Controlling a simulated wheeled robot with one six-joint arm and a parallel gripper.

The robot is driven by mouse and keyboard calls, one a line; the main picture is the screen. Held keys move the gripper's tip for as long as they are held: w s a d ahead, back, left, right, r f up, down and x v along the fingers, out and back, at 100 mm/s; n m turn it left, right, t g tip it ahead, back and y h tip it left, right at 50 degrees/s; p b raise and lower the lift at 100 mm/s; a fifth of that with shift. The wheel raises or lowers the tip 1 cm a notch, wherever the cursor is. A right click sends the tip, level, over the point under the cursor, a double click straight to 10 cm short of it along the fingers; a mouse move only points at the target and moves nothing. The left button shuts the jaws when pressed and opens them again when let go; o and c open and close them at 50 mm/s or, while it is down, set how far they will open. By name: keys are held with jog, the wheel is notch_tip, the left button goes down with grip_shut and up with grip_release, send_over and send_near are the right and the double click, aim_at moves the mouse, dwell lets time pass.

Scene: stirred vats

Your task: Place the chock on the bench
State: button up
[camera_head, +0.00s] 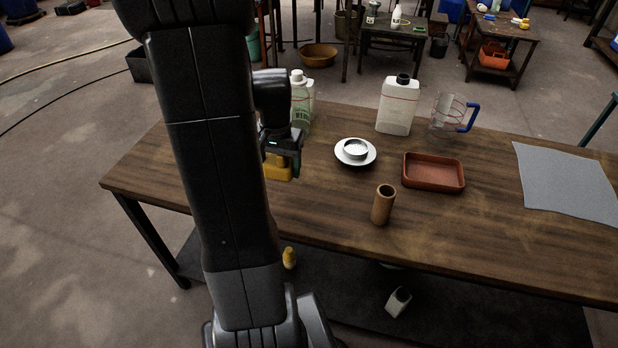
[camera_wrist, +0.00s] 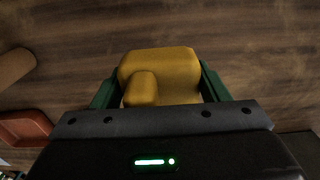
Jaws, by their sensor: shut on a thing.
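The yellow chock (camera_head: 278,172) is in my gripper (camera_head: 283,165), partly hidden behind my arm in the head view. In the wrist view the chock (camera_wrist: 168,72) sits between the two green fingers of my gripper (camera_wrist: 160,88), which are shut on its sides. The wooden bench (camera_head: 325,209) spreads below and behind it. The chock is over the bench's left part; I cannot tell whether it touches the top.
A brown cylinder (camera_head: 383,205), a red-brown tray (camera_head: 433,174), a white dish with a strainer (camera_head: 355,153), a white jug (camera_head: 397,107), a clear measuring jug (camera_head: 445,117) and a grey cloth (camera_head: 570,182) stand or lie on the bench. Bare wood surrounds them.

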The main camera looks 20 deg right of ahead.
aim_at(283, 198)
notch_tip(283, 198, down, 9)
jog(key=shift+r+b, duration=0.1)
jog(key=shift+b, duration=0.2)
jog(key=shift+f, duration=0.2)
jog(key=o, duration=1.2)
notch_tip(283, 198, up, 12)
jog(key=shift+r+p, duration=0.2)
jog(key=shift+p, duration=0.4)
